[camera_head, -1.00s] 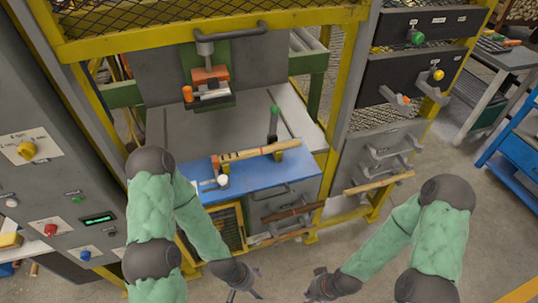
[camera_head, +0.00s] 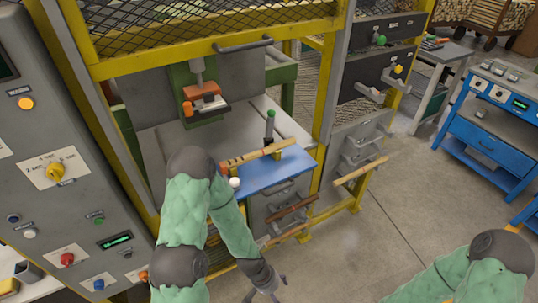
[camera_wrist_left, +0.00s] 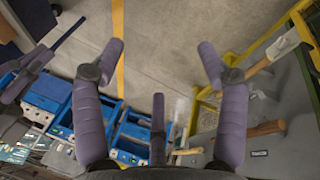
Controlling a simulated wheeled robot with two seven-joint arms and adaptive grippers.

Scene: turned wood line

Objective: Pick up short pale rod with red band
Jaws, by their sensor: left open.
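Several rods show at the press station, and I cannot tell for sure which has a red band. A pale rod with dark bands and a reddish left end (camera_head: 258,153) lies across the blue plate (camera_head: 275,178). A pale rod (camera_head: 362,171) sticks out from the rack at the right. A red-brown rod (camera_head: 291,210) and another pale rod (camera_head: 286,237) sit lower down. My left gripper (camera_head: 268,291) is low in front of the station, apart from the rods. In the left wrist view its fingers (camera_wrist_left: 161,50) are spread and empty. My right gripper is out of view.
A grey control panel (camera_head: 85,190) stands at the left. The yellow press frame (camera_head: 180,55) rises above the plate. Open floor (camera_head: 400,220) lies to the right, with a blue workbench (camera_head: 490,145) beyond. Blue bins (camera_wrist_left: 130,130) show in the left wrist view.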

